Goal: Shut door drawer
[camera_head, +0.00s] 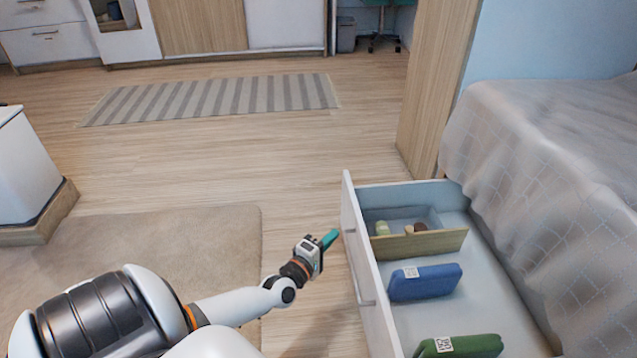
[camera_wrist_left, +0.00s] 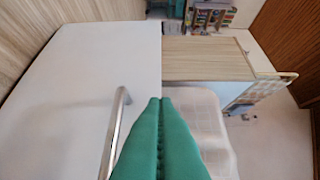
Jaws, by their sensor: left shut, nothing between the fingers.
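The drawer (camera_head: 366,270) under the bed is pulled out, with its white front facing left and its open top showing. Its front panel also fills the left of the left wrist view (camera_wrist_left: 75,85), with a metal bar handle (camera_wrist_left: 117,125). My left gripper (camera_head: 330,238) is in front of the panel near its far end. Its teal fingers (camera_wrist_left: 161,125) are closed together with nothing between them. I cannot tell whether the fingertips touch the panel. My right gripper is not in view.
Inside the drawer are a blue case (camera_head: 425,282), a green case (camera_head: 458,346) and a wooden divider (camera_head: 420,244) with small items behind it. The bed (camera_head: 560,170) stands right of the drawer. A wooden panel (camera_head: 435,90) rises behind it. Floor to the left is clear, with a beige rug (camera_head: 200,240).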

